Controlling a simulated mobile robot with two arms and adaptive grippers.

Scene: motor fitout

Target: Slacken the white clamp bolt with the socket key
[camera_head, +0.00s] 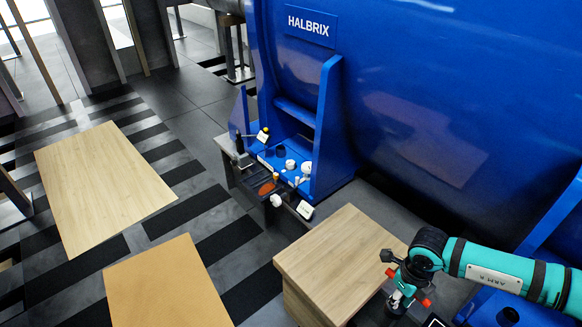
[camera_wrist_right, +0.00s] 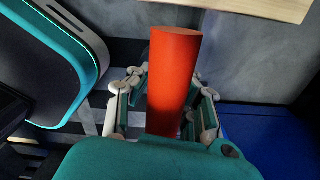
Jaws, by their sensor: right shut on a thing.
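My right gripper (camera_head: 405,287) is at the lower right of the head view, beside the right edge of a wooden block top. It is shut on an orange-red cylinder (camera_wrist_right: 172,75), which looks like the handle of the socket key. In the wrist view the cylinder stands between the two fingers (camera_wrist_right: 165,108), and its far end is a plain round face. No socket end can be made out. White round parts (camera_head: 290,165) sit on the blue motor foot; I cannot tell which one is the clamp bolt. The right gripper is well apart from them. My left gripper is not in view.
The large blue motor (camera_head: 430,110) fills the upper right. A wooden block (camera_head: 335,262) stands between my right gripper and the motor foot. Small parts and tags crowd the foot's ledge (camera_head: 262,180). Two wooden tops (camera_head: 100,185) (camera_head: 165,288) are bare on the left.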

